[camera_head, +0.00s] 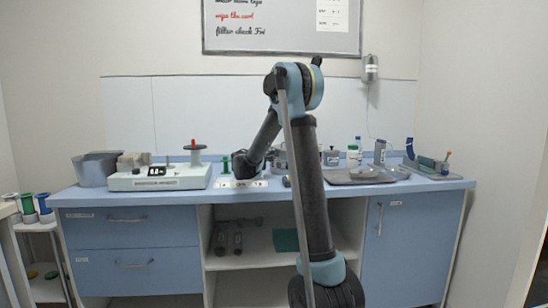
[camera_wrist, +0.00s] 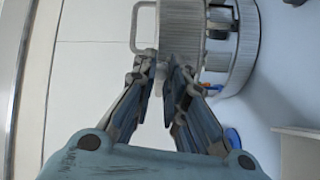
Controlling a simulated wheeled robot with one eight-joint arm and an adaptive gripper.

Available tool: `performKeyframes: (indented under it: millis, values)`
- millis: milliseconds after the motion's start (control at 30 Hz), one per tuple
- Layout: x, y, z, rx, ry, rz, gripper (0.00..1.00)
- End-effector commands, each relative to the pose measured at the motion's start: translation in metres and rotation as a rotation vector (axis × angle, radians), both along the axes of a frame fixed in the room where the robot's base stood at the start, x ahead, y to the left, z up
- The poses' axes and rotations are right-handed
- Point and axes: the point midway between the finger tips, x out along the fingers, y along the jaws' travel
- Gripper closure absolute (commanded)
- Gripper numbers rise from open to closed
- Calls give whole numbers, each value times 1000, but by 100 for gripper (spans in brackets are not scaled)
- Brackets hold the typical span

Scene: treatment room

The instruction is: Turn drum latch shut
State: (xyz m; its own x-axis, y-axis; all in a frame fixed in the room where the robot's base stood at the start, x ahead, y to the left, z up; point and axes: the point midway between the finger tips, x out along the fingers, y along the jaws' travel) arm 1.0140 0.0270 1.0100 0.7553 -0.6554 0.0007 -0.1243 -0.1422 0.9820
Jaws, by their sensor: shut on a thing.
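In the wrist view, a grey ribbed round drum (camera_wrist: 182,28) stands just beyond my fingertips, with a pale loop handle (camera_wrist: 136,28) on its left side. My gripper (camera_wrist: 163,62) has its two fingers close together at the drum's near edge, shut on a small part there that looks like the drum latch. The fingers hide most of that part, so its angle cannot be read. In the head view, my gripper (camera_head: 241,166) is low over the middle of the counter. A metallic round body (camera_head: 279,160), probably the drum, is partly hidden behind my arm.
A white device (camera_head: 158,178) with a red-topped spool and a grey bin (camera_head: 95,168) stand left on the blue counter. A grey tray (camera_head: 358,176), bottles and a blue-handled item stand right. Open shelves (camera_head: 258,244) are below. A wall backs the counter closely.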

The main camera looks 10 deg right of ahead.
Motion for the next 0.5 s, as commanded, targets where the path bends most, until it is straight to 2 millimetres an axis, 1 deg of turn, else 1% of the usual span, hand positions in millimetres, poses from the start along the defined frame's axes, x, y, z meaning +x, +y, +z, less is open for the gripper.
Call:
performKeyframes:
  millis: [33, 233, 500]
  values:
    - [1, 3, -1, -18, 20, 4, 100]
    - [2, 5, -2, -96, 88, 4, 100]
    - [4, 6, -2, -145, 130, 4, 100]
